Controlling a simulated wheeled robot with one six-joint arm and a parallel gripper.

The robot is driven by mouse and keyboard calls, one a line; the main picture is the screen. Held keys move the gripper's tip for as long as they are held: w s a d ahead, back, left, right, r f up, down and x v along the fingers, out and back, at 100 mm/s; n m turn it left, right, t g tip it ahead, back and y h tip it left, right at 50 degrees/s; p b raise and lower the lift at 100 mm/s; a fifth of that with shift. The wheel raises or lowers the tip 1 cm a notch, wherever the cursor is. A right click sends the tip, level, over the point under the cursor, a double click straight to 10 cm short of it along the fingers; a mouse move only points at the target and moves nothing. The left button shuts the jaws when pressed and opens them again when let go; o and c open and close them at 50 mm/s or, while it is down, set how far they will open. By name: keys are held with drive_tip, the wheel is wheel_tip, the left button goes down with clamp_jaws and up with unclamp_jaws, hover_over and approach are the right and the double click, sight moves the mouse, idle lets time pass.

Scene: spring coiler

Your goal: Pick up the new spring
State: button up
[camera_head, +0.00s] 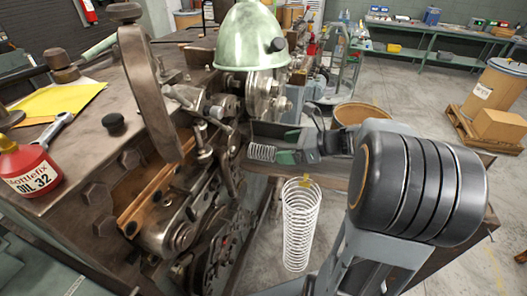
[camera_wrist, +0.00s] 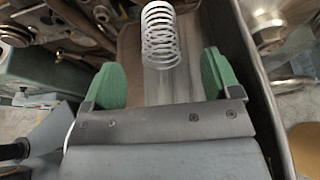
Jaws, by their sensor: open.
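A small pale coil spring (camera_head: 262,152) lies in a metal tray (camera_head: 283,131) beside the coiling machine. In the wrist view the spring (camera_wrist: 158,35) runs lengthwise away from me along the tray floor. Its near end reaches between the tips of the green finger pads, with a clear gap on each side. My gripper (camera_wrist: 160,75) is open and empty, and it is over the tray. In the head view my gripper (camera_head: 285,156) is just right of the spring.
The coiling machine (camera_head: 190,215) fills the left, with a green dome lamp (camera_head: 250,38) above. A red oil bottle (camera_head: 27,170) stands on the machine top. The tray's walls are close beside my gripper.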

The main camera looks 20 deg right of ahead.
sight(275, 150)
drive_tip(key=shift+p+x, duration=0.45)
drive_tip(key=shift+x, duration=2.9)
drive_tip(key=shift+s+f, duration=0.2)
drive_tip(key=shift+c, duration=0.2)
drive_tip(key=c, duration=1)
drive_tip(key=shift+r, duration=0.1)
